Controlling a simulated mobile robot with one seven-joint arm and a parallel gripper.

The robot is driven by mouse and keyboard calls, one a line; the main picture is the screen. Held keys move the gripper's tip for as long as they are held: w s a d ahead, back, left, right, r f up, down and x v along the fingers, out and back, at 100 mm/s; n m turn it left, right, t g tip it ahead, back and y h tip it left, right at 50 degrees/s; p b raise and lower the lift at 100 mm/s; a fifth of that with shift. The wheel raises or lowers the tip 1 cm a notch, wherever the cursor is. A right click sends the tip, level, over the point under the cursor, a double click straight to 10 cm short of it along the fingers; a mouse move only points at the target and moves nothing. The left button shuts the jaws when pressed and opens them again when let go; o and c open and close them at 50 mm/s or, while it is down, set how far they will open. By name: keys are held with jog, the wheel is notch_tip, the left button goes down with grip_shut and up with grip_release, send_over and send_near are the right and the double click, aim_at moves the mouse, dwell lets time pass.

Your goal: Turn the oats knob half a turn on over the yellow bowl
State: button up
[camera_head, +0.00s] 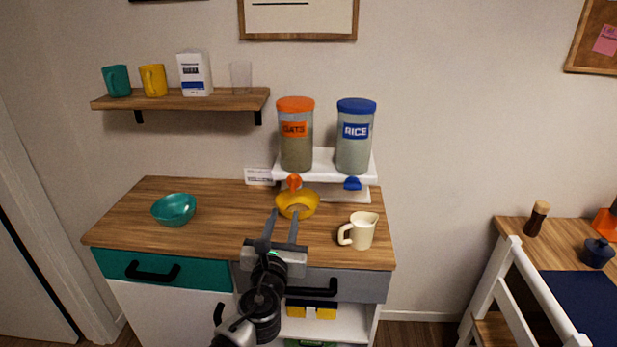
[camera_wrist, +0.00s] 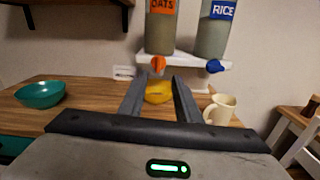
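The orange oats knob (camera_head: 294,182) sits under the oats dispenser (camera_head: 296,140), which has an orange lid and label. In the wrist view the knob (camera_wrist: 158,64) shows just above and between my fingers. The yellow bowl (camera_head: 298,205) stands on the wooden counter below the knob. In the wrist view the bowl (camera_wrist: 158,92) shows between my fingers, partly hidden by them. My gripper (camera_head: 284,212) is open and empty, in front of the bowl and apart from the knob, with its fingers pointing toward the dispenser.
The rice dispenser (camera_head: 355,140) with its blue knob (camera_head: 352,184) stands right of the oats. A cream jug (camera_head: 360,231) stands at the counter's right front. A teal bowl (camera_head: 174,210) is at the left, with free counter between the bowls. A shelf (camera_head: 180,100) hangs above left.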

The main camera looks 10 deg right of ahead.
aim_at(294, 180)
jog(key=x, duration=1.6)
jog(key=shift+w+f+p, duration=0.1)
jog(key=shift+w+p, duration=0.2)
jog(key=shift+p, duration=0.1)
grip_shut()
